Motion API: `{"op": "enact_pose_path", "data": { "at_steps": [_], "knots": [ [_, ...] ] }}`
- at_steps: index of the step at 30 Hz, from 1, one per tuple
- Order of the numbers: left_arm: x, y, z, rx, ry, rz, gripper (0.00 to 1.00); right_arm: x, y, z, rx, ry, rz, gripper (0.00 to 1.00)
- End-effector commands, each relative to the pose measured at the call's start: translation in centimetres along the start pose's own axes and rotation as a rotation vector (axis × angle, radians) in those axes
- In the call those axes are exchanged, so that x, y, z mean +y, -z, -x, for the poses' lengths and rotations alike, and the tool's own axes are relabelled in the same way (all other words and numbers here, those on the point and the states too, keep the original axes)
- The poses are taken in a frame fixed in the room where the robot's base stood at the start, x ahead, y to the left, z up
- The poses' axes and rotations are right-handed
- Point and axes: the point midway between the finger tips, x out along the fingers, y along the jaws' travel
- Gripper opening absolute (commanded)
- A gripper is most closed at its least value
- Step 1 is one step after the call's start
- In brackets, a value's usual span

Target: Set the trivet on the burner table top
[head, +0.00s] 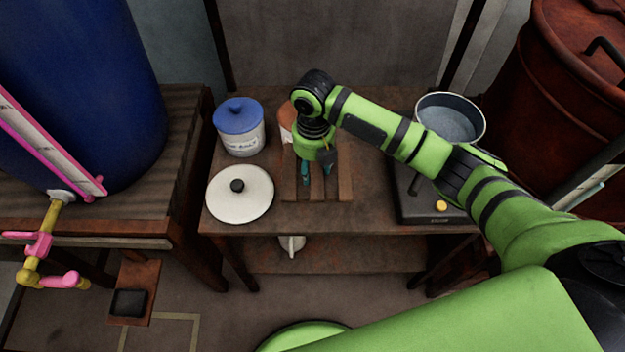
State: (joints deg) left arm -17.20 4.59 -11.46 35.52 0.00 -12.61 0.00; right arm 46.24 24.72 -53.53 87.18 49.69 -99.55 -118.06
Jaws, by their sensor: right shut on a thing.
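The trivet (345,186), a set of brown wooden slats, is at the front middle of the burner table top (375,213). My right gripper (317,178) reaches down over it from above, its teal fingers shut on the trivet. The gripper and wrist hide the trivet's back part. I cannot tell whether the trivet rests on the table or hangs just above it. My left gripper is not in view.
A white round lid (238,200) lies left of the trivet, with a blue-lidded jar (240,128) behind it. An orange-brown container (287,122) is partly hidden behind my wrist.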

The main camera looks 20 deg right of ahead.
Motion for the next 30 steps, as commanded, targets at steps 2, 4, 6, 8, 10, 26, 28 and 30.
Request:
{"op": "enact_pose_path", "data": {
  "at_steps": [2, 4, 6, 8, 10, 26, 28, 30],
  "knots": [
    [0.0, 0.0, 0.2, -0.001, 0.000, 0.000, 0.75, 0.0, 0.1, -1.6, 0.004, 0.001, -0.002, 0.09],
    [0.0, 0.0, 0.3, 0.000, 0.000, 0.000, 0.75, 0.0, 0.1, -2.7, 0.004, 0.001, -0.001, 0.09],
    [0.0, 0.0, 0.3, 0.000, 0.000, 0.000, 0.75, 0.0, 0.0, -3.4, 0.001, 0.000, -0.002, 0.09],
    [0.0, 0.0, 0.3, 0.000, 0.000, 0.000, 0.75, 0.0, 0.0, -3.9, 0.000, 0.000, -0.002, 0.09],
    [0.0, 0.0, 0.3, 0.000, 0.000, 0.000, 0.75, 0.0, 0.1, -4.7, 0.002, 0.001, -0.001, 0.09],
    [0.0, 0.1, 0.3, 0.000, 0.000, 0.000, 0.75, 0.0, 0.0, -7.7, -0.001, 0.000, 0.000, 0.09],
    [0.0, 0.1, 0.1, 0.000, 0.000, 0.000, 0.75, 0.0, 0.0, -8.0, 0.000, 0.000, 0.000, 0.09],
    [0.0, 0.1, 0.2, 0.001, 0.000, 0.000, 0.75, 0.0, 0.0, -7.9, 0.000, 0.000, 0.000, 0.67]
  ]
}}
